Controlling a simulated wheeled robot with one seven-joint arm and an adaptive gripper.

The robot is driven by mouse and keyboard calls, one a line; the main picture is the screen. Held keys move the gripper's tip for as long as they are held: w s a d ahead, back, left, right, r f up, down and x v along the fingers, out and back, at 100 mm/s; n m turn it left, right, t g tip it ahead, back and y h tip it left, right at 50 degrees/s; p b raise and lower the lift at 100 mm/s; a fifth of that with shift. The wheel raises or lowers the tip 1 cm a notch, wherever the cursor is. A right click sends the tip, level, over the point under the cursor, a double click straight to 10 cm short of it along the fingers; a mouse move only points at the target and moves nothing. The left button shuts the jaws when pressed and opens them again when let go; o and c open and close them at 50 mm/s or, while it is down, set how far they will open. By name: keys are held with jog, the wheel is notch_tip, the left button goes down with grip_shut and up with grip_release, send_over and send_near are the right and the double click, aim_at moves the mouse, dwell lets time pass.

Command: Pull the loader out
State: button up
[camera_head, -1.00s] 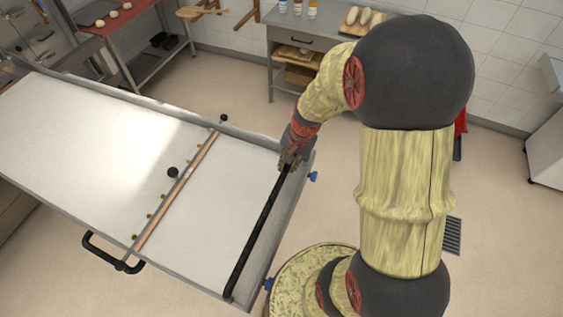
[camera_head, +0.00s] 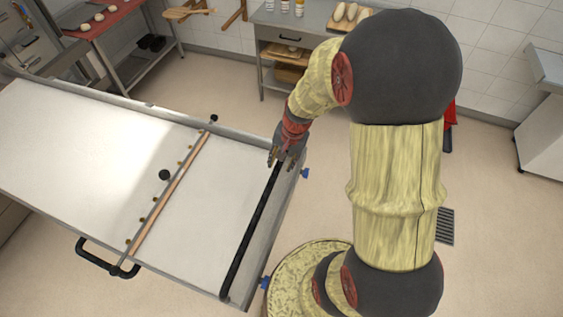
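The loader (camera_head: 95,130) is a long, pale flat bed in a grey metal frame, slanting from the left edge to the middle of the head view. A black crossbar (camera_head: 252,230) runs along its near right end. A black side handle (camera_head: 95,258) sticks out at the lower left. My gripper (camera_head: 281,162) is at the crossbar's upper end, pointing down, with its fingers spread apart around or just above the bar. Contact with the bar cannot be told.
A wooden strip with small knobs (camera_head: 168,195) crosses the bed. A work table (camera_head: 305,22) with bottles and loaves stands at the back, and a red-topped table (camera_head: 110,20) at the back left. A white unit (camera_head: 545,140) is at the right. Open floor lies behind the loader.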

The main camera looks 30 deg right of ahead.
notch_tip(320, 180, up, 11)
jog(key=s+d, duration=0.1)
jog(key=s, duration=0.1)
jog(key=shift+d+r, duration=0.2)
dwell(0.5)
jog(key=s+a+n+t+h+b, duration=0.1)
jog(key=s+a+n+t+b, duration=0.2)
jog(key=s+a+n+b, duration=0.7)
jog(key=shift+s+a+n+t+b, duration=0.4)
jog(key=shift+s+a+b, duration=0.3)
jog(key=shift+a+b, duration=1.4)
jog(key=shift+d, duration=0.3)
jog(key=shift+c, duration=0.8)
